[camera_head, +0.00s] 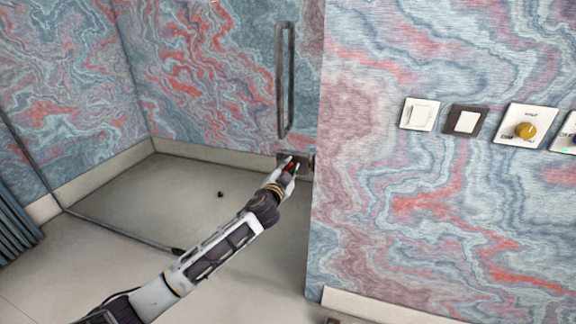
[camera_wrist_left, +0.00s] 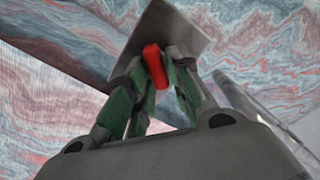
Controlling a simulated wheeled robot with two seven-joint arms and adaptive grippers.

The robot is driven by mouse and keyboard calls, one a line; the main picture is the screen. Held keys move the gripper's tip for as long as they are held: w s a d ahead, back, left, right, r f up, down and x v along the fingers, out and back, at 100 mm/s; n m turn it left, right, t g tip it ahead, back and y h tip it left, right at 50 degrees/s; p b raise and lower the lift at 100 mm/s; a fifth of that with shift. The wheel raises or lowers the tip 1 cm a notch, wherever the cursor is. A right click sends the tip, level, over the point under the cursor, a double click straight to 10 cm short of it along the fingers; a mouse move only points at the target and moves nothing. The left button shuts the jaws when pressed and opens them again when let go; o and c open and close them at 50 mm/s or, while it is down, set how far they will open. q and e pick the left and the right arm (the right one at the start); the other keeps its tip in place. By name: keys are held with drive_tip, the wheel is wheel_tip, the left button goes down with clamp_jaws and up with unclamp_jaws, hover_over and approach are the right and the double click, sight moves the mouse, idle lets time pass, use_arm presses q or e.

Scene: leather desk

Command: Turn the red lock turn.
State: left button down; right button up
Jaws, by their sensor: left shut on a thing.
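The red lock turn (camera_wrist_left: 154,66) shows in the left wrist view as a small red bar in front of a grey metal plate (camera_wrist_left: 178,38). My left gripper (camera_wrist_left: 160,84) has its green-padded fingers on both sides of the red turn and is shut on it. In the head view my left gripper (camera_head: 290,166) reaches the wall below the long metal handle (camera_head: 285,80); only a speck of red shows there, mostly hidden by the fingers. My right gripper is in neither view.
A wall corner with marbled covering juts out just right of my left gripper. Farther right are a white switch (camera_head: 420,114), a dark-framed switch (camera_head: 466,121) and a panel with a yellow knob (camera_head: 525,130). A ribbed radiator (camera_head: 15,228) stands far left. The floor left of my arm is mostly clear.

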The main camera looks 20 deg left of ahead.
use_arm(q)
drive_tip(key=m+p, duration=0.1)
drive_tip(key=m, duration=0.1)
drive_tip(key=m+p, duration=0.1)
drive_tip(key=m, duration=0.1)
drive_tip(key=shift+d+f, duration=0.1)
drive_tip(key=shift+d, duration=0.1)
drive_tip(key=shift+f+m+p, duration=0.1)
drive_tip(key=shift+m+p, duration=0.65)
drive_tip(key=shift+m, duration=0.25)
drive_tip(key=shift+d+f+m+p, duration=0.15)
drive_tip(key=shift+m+p, duration=0.4)
drive_tip(key=shift+m, duration=0.6)
drive_tip(key=shift+a+f+m+p, duration=0.15)
drive_tip(key=shift+m+p, duration=0.4)
drive_tip(key=shift+m, duration=0.6)
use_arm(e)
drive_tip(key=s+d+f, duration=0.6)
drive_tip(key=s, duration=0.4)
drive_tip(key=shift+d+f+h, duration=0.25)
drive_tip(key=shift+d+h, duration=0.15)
use_arm(q)
drive_tip(key=shift+d, duration=0.1)
drive_tip(key=c, duration=1.4)
unclamp_jaws()
drive_tip(key=shift+c, duration=0.2)
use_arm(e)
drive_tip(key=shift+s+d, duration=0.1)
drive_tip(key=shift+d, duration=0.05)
